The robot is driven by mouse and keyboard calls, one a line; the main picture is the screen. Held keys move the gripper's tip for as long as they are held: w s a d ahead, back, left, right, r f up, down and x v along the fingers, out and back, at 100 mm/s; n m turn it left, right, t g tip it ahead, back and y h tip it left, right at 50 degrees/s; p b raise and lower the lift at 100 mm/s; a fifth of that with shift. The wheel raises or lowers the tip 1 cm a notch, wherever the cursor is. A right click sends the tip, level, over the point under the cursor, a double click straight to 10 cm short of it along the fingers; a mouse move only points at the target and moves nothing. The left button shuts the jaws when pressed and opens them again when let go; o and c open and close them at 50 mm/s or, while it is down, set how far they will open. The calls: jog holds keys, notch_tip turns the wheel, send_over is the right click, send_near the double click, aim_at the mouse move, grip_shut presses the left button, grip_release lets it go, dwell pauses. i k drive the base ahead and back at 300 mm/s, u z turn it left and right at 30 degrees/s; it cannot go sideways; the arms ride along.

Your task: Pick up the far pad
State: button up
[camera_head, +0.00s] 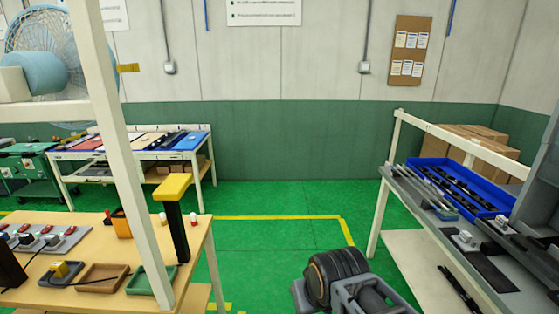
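Two small pale grey-white blocks sit on the right bench: a nearer one (466,240) by the end of a dark mat, and another (501,221) farther right, by dark strips. They may be pads; I cannot tell for sure. Part of my arm shows at the bottom centre, left of the right bench. The fingers of my gripper cannot be made out.
A blue tray (425,160) with black strips lies on the right bench (412,203). A yellow-topped black post (177,220) stands on the left table (198,237). A white upright (113,130) crosses the left. Green floor (275,235) is clear between the benches.

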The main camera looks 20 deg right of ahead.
aim_at(501, 222)
jog(key=z, duration=0.3)
jog(key=i, duration=2.1)
jog(key=z, duration=1.1)
jog(key=i, duration=1)
jog(key=z, duration=1.7)
jog(key=i, duration=0.65)
jog(key=z, duration=0.6)
